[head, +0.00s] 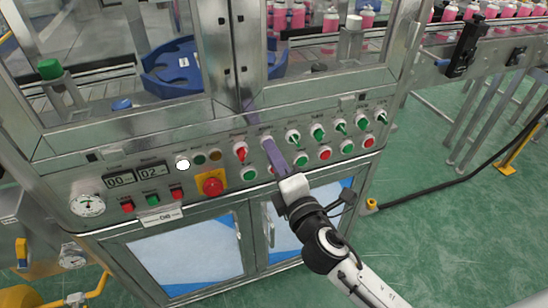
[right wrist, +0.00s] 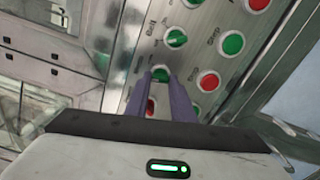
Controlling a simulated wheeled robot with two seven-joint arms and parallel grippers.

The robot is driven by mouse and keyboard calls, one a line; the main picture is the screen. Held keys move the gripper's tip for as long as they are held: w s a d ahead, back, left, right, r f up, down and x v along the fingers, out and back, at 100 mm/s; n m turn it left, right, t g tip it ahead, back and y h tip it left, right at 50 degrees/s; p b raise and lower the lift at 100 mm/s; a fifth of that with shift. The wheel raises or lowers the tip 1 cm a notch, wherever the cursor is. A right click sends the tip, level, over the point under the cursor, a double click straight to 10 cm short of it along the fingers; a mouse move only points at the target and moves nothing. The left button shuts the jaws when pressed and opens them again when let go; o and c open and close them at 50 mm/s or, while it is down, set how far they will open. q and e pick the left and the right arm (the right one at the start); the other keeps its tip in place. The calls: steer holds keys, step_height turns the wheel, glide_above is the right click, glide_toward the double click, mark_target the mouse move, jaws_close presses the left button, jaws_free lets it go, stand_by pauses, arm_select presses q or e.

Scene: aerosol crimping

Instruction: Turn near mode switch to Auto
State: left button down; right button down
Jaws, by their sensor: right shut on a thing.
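My right gripper (head: 266,139) reaches up to the front control panel (head: 219,165) with its two purple fingers. In the right wrist view, the fingers (right wrist: 160,76) are shut on a green-handled rotary switch (right wrist: 161,74), one finger on each side of the handle. I take this to be the near mode switch. In the head view the fingers hide this switch. Its pointing direction and the small label lettering are too small to read. My left gripper is not in view.
A red-handled switch (head: 240,151) sits just left of the gripper. Several green-handled switches, the nearest a green switch (head: 293,137), run to the right. Green and red push buttons lie below. A red emergency stop (head: 212,186) on yellow sits lower left.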

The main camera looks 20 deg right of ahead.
steer(key=m, duration=0.8)
steer(key=shift+m, duration=0.4)
stand_by(0.4)
steer(key=c, duration=1.5)
jaws_free()
steer(key=shift+r, duration=0.1)
